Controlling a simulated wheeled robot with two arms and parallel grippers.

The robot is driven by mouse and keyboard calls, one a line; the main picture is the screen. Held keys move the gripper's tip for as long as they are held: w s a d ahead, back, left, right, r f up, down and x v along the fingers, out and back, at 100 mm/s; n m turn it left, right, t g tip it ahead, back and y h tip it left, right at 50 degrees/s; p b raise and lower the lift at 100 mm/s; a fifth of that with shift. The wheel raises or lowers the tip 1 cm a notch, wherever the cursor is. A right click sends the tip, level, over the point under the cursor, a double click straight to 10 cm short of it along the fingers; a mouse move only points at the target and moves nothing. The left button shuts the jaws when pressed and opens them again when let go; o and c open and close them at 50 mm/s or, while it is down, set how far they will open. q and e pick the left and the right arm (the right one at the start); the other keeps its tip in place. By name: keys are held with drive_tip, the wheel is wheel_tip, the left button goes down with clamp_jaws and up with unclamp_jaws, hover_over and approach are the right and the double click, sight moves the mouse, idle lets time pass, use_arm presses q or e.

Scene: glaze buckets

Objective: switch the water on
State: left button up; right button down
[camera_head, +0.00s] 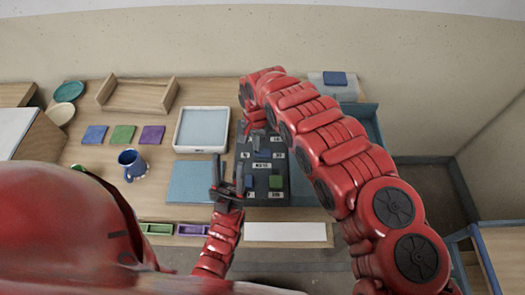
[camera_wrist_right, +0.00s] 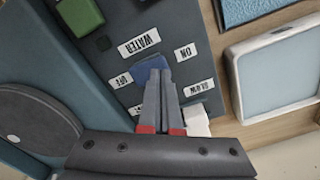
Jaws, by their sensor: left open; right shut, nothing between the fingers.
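A dark control panel (camera_head: 256,196) lies on the table in the head view. Its blue switch (camera_head: 262,155) sits by the WATER label (camera_head: 262,166). In the right wrist view the blue switch (camera_wrist_right: 150,71) lies between the OFF label (camera_wrist_right: 120,80) and the ON label (camera_wrist_right: 186,53). My right gripper (camera_wrist_right: 165,68) is shut and empty, its tips at the blue switch, overlapping its ON-side part; I cannot tell whether they touch. My left gripper (camera_head: 228,170) is open and empty, at the panel's left edge.
The panel also carries a green switch (camera_head: 276,182) and, in the wrist view, a white one (camera_wrist_right: 197,118). A blue mug (camera_head: 132,163), a white-rimmed tray (camera_head: 178,130) and coloured tiles (camera_head: 123,134) stand left of the panel. A blue bin (camera_head: 367,112) is at right.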

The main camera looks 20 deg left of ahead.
drive_tip(key=shift+f+b, duration=0.4)
drive_tip(key=shift+f, duration=0.2)
drive_tip(key=shift+s+f, duration=0.1)
drive_tip(key=shift+r+p, duration=0.5)
drive_tip(key=shift+r, duration=0.4)
wheel_tip(320, 180, up, 2)
drive_tip(key=shift+r+p, duration=0.15)
drive_tip(key=shift+p, duration=0.3)
drive_tip(key=shift+r+p, duration=0.5)
drive_tip(key=shift+r, duration=1)
